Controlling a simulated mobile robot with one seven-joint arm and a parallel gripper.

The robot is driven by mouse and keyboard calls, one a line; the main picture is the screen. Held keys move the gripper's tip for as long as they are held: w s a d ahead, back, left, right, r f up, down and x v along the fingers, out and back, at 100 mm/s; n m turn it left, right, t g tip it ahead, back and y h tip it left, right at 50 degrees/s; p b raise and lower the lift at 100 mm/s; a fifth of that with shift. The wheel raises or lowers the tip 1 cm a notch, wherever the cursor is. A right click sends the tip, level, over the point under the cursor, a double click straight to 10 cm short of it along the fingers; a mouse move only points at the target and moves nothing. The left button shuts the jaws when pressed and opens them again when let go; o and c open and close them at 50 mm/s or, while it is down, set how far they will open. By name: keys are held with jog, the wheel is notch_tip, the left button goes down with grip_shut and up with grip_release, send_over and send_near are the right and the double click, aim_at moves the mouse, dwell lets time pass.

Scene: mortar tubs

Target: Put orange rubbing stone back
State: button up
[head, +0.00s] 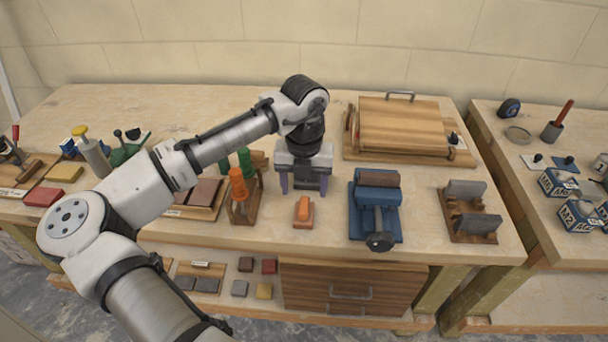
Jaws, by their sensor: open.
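A small orange piece (303,209) sits on a flat reddish-brown base on the bench, in front of my gripper. It looks like the orange rubbing stone, but it is too small to be sure. My gripper (303,186) points down just behind it, with its two fingers apart and nothing seen between them. I cannot tell the fingertips' exact height above the bench. A wooden rack (244,205) with orange and green handled tools stands left of my gripper. A wooden tray (222,205) with brown stones lies left of the rack, partly hidden by the rack and my arm.
A blue vise (377,212) stands to the right, then a wooden holder (468,222) with grey blocks. A wooden board (405,127) lies behind. Bare bench shows between the orange piece and the vise.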

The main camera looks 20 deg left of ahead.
aim_at(304, 204)
jog(key=shift+r+b, duration=0.3)
jog(key=shift+r, duration=1.95)
